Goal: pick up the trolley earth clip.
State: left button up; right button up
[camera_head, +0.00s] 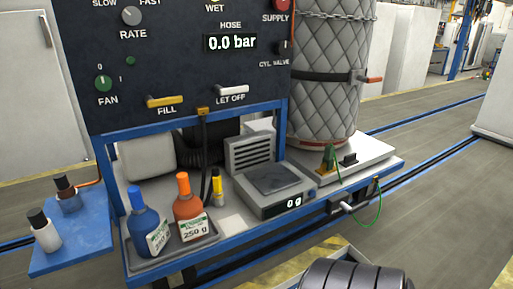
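A green clip with a yellowish base (328,158) sits on the right part of the trolley's white deck (372,152), in front of the quilted cylinder. It looks like the trolley earth clip, though its jaws are too small to make out. A thin green cable (381,205) hangs in a loop below the deck's front right edge, near a small fitting on the frame. Neither of my grippers is in view.
Beside the clip is a small black block (348,160). A scale (275,188) reading 0 g stands left of it. Blue (146,218) and orange (188,208) bottles stand in a tray. A strapped quilted cylinder (325,65) rises behind. A dark ribbed object (352,275) is at the bottom.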

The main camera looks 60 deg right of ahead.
aim_at(328, 157)
jog(key=z, duration=2.5)
